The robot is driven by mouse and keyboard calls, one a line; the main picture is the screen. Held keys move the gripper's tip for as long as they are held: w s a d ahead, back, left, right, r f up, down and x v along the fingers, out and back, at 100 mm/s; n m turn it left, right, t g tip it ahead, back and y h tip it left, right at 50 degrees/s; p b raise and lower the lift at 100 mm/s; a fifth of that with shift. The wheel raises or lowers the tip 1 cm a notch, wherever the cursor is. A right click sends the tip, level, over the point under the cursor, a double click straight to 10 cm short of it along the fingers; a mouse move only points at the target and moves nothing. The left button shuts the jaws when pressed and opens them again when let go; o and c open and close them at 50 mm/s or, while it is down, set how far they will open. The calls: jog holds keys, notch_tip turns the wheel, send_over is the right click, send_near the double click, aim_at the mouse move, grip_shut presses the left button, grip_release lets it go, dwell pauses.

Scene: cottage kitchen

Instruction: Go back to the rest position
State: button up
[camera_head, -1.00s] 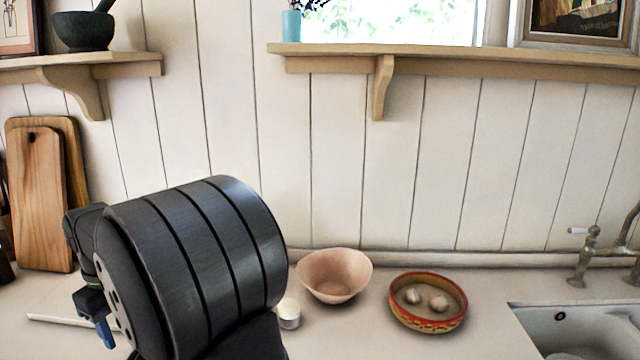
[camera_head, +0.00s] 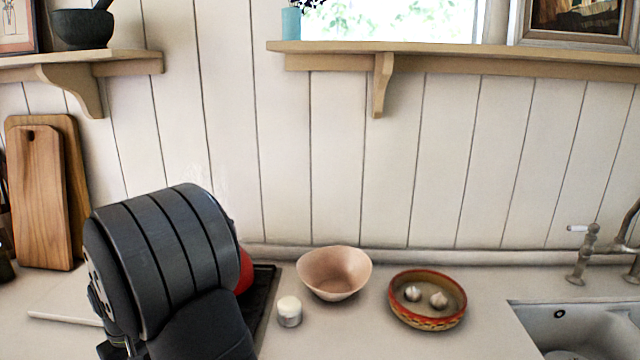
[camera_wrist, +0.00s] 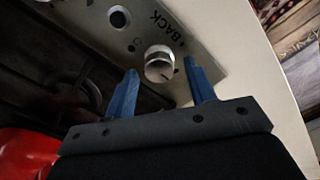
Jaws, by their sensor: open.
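My gripper (camera_wrist: 163,88) shows in the wrist view with its two blue fingers apart and nothing held between them. A round metal knob (camera_wrist: 159,64) on a metal panel marked "BACK" (camera_wrist: 196,22) lies just beyond the fingertips, between them in the picture. I cannot tell whether a finger touches it. In the head view my dark arm covers the left foreground, and the fingers are hidden there.
A dark stove top (camera_head: 262,293) with a red object (camera_head: 244,271) is partly behind my arm. A small white-topped jar (camera_head: 289,312), a pink bowl (camera_head: 335,274) and a patterned bowl with garlic (camera_head: 428,318) stand to the right. Cutting boards (camera_head: 38,200) lean at the left.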

jog(key=m, duration=0.7)
jog(key=shift+w+d, duration=0.1)
jog(key=m, duration=0.7)
jog(key=shift+d, duration=0.1)
dwell(1.5)
